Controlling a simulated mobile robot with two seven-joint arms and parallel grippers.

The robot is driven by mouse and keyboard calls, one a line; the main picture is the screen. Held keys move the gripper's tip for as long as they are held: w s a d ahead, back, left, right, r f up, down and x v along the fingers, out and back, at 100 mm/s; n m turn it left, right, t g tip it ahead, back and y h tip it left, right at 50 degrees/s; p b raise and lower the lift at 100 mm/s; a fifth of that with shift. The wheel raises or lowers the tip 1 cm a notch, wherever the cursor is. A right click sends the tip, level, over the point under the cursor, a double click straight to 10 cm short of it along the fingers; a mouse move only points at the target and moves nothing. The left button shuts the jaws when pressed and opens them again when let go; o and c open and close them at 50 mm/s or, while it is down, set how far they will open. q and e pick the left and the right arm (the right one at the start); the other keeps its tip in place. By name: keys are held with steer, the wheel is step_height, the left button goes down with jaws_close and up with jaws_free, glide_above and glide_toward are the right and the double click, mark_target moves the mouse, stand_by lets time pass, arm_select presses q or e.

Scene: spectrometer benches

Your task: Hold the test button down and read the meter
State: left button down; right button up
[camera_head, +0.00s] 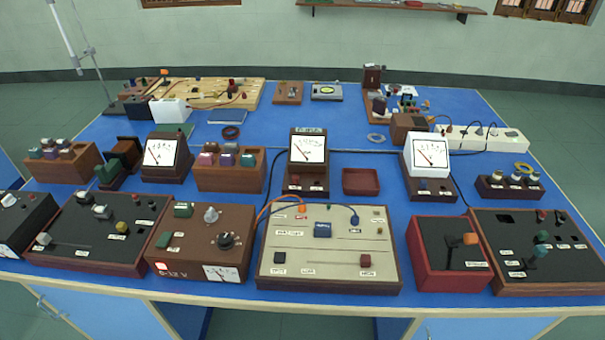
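The middle meter (309,149) stands upright behind a beige panel box (330,281), its white dial facing me and its needle leaning left. The scale is too small to read. The beige panel carries a black block (279,258) at front left, a dark red block (365,261) at front right and a blue block (322,230) in the middle. Their labels are too small to read, so I cannot tell which is the test button. Orange and blue leads plug into the panel's back edge. Neither gripper is in view.
Two more meters stand at left (160,151) and right (430,152). A brown 0-12 V box (203,267) and a red-sided box (449,281) flank the panel. An empty dark red tray (361,190) lies behind it.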

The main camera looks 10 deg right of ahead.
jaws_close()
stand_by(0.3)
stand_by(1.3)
